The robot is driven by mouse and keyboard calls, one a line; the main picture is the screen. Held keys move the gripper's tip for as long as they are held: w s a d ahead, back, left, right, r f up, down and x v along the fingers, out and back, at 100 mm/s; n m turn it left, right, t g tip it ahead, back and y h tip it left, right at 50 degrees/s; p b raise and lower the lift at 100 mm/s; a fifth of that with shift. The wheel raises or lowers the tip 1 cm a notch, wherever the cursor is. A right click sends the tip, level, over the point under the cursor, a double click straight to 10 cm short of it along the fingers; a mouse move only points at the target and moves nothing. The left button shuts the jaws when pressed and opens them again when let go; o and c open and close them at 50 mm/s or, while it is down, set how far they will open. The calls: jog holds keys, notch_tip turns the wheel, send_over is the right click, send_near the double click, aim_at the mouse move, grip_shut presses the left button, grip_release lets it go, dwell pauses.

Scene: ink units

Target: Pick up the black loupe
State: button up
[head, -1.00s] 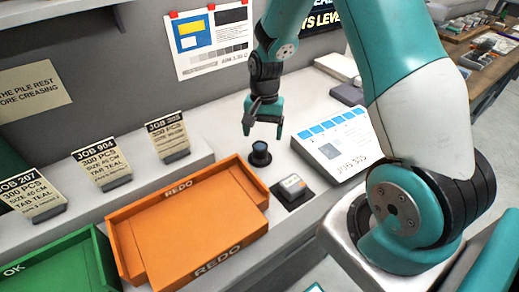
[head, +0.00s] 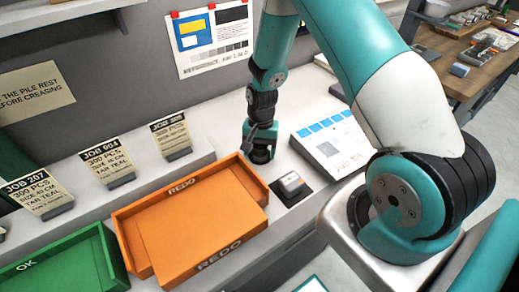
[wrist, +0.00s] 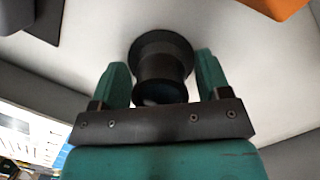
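The black loupe (wrist: 161,62) stands upright on the pale counter, its round wide base and narrower body showing in the wrist view. My gripper (wrist: 160,72) is open, with one teal finger on each side of the loupe and a small gap visible on both sides. In the head view my gripper (head: 259,146) is lowered over the loupe (head: 260,157), and its fingers hide most of it.
An orange REDO tray (head: 190,262) stands close to the left of the loupe. A small device on a dark pad (head: 290,187) is just in front. A white panel with blue squares (head: 333,142) lies to the right. A green OK tray (head: 62,246) is at far left.

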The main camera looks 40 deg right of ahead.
jog(key=c, duration=0.7)
jog(key=shift+r, duration=0.1)
